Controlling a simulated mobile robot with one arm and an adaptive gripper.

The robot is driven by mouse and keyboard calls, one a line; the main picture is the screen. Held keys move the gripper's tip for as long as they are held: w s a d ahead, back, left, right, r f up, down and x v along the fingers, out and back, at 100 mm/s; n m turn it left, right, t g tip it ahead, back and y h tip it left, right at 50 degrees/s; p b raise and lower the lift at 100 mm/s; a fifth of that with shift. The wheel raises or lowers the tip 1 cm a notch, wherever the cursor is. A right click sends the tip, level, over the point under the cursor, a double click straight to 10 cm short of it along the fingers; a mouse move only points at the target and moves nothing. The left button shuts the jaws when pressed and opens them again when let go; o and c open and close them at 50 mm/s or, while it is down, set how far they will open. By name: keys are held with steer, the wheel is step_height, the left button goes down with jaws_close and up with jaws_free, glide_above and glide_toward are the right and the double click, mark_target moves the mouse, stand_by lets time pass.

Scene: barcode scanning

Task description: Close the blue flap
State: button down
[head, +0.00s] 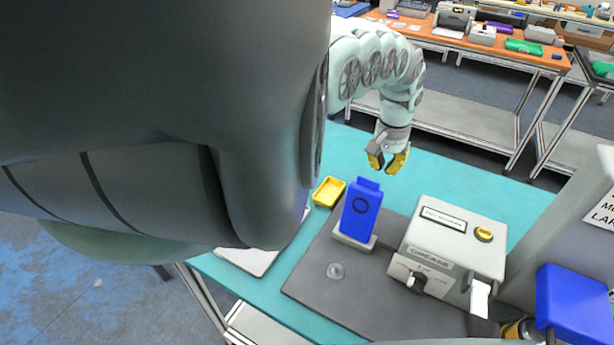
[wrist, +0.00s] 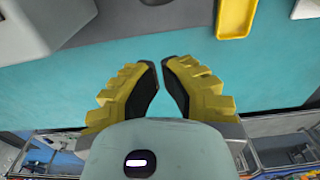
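The blue flap (head: 360,208) stands upright on a small light-grey base on the dark grey mat, left of the grey machine.
A yellow tray (head: 328,192) lies left of the flap. The grey machine (head: 450,245) with a yellow knob stands to the right. A small clear round piece (head: 335,271) lies on the dark mat (head: 310,288). A blue box (head: 573,303) is at far right. Teal table (head: 470,185) behind is clear.

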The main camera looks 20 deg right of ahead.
mark_target(376, 182)
steer(key=shift+s+a+f+p, duration=0.5)
steer(key=shift+a+f+p, duration=0.25)
steer(key=shift+p, duration=1)
steer(key=shift+s+a+f+p, duration=0.5)
steer(key=shift+a+f+p, duration=0.25)
steer(key=shift+p, duration=1)
steer(key=shift+r+p, duration=0.1)
steer(key=shift+p, duration=0.2)
